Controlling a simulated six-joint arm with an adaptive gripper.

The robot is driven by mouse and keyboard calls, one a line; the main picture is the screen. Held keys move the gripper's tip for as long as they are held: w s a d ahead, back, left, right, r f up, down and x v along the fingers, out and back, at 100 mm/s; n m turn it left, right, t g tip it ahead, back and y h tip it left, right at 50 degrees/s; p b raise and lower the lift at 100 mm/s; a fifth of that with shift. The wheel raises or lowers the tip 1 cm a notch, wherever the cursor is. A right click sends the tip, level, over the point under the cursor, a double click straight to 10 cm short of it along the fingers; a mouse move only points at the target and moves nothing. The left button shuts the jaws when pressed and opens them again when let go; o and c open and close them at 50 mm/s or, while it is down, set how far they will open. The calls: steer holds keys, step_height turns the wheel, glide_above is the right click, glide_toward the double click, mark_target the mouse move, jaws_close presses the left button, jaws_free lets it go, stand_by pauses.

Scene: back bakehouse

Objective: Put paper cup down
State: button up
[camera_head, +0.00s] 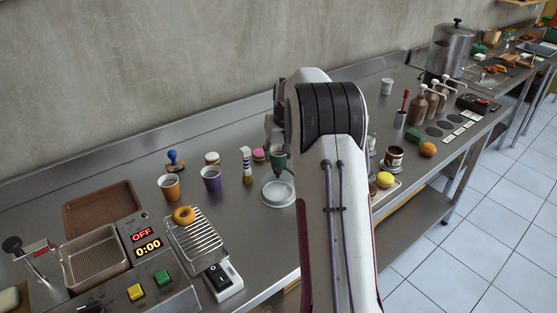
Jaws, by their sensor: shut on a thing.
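My gripper (276,150) shows just left of my arm and is shut on a green paper cup (279,161). The cup looks upright and sits behind a round pale dish (278,194) in the picture. I cannot tell whether the cup's base touches the counter. My arm hides part of the gripper and the area to the right of it. Two other paper cups stand to the left: an orange one (170,188) and a purple one (211,180).
On the steel counter (130,165), a stamp (175,160), a bottle (246,165) and a pink macaron (258,154) stand near the gripper. A donut (183,215) lies on a wire rack (200,243). A fryer (95,255) is at left; pump bottles (418,106) are at right.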

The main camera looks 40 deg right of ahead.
steer(key=shift+f, duration=1.3)
steer(key=shift+f, duration=0.15)
steer(key=o, duration=0.4)
steer(key=shift+o, duration=0.2)
steer(key=v, duration=1.2)
steer(key=shift+r, duration=0.2)
